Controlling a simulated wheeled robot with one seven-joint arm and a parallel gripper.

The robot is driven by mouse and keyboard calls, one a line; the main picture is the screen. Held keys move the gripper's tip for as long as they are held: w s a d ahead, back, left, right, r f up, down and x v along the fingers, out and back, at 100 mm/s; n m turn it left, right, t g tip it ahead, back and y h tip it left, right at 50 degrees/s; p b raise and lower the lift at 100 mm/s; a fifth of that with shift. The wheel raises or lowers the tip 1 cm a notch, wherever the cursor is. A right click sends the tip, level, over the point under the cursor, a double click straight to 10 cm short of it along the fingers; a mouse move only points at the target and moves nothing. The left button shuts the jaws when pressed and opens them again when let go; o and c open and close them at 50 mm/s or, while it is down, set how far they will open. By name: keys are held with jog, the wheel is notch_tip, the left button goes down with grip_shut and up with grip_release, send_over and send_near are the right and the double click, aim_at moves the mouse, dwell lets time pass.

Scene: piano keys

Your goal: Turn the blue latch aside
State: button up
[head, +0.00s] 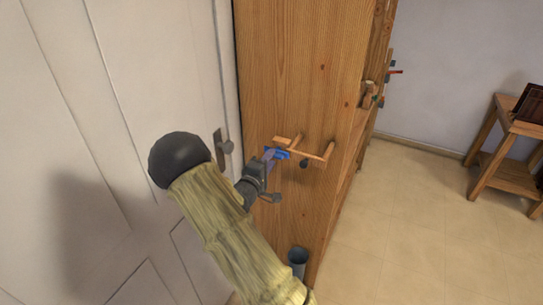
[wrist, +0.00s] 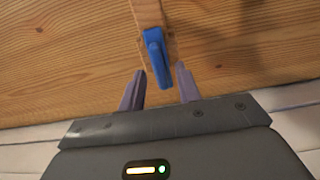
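The blue latch (wrist: 156,52) is mounted on a pale wooden strip on a wooden panel. In the wrist view it hangs down from the strip, its lower end between my fingertips in the picture. My gripper (wrist: 159,70) is open, with one finger on each side of the latch and a visible gap to both. Whether the fingertips overlap the latch in depth is hard to tell. In the head view the blue latch (head: 282,154) shows small at the left of the wooden bar, right at my gripper (head: 269,156), which partly hides it.
A wooden bar with pegs (head: 308,150) sticks out from the tall wooden cabinet side (head: 290,60). A dark knob sits just below it. A white door (head: 110,110) with a handle stands close on the left. The floor at right is open, before a wooden stand (head: 510,175).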

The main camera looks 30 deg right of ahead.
jog(key=shift+x, duration=0.9)
jog(key=shift+s+d, duration=0.1)
grip_shut()
